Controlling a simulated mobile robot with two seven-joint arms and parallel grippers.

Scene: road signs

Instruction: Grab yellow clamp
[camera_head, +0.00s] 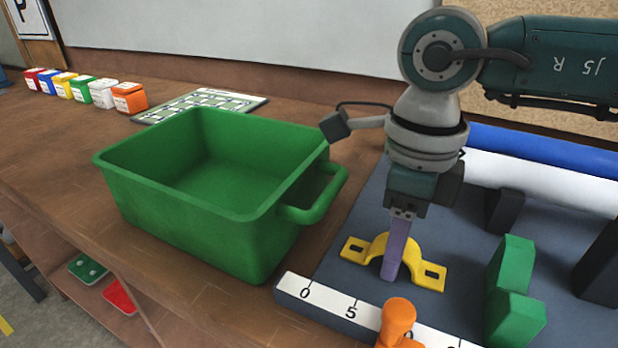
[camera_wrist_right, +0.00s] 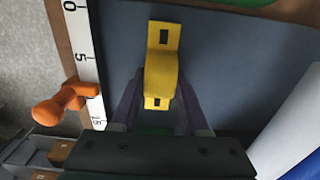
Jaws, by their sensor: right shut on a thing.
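The yellow clamp (camera_head: 351,249) is an arched strap with a flat slotted foot at each end. It sits on the dark grey mat (camera_head: 345,222), just behind the white ruler. My right gripper (camera_head: 393,270) points down over it, with its purple fingers at the arch. In the right wrist view the clamp (camera_wrist_right: 162,70) lies between the two fingers (camera_wrist_right: 158,98), which are shut on its arch. The head view hides part of the arch behind a finger. My left gripper is in neither view.
An empty green crate (camera_head: 180,197) stands left of the mat. A white ruler (camera_head: 330,301), an orange part (camera_head: 398,318) and green blocks (camera_head: 512,290) lie near the front. A blue tube (camera_head: 545,150) and a white tube (camera_head: 530,179) lie behind. Small coloured boxes (camera_head: 102,94) stand far left.

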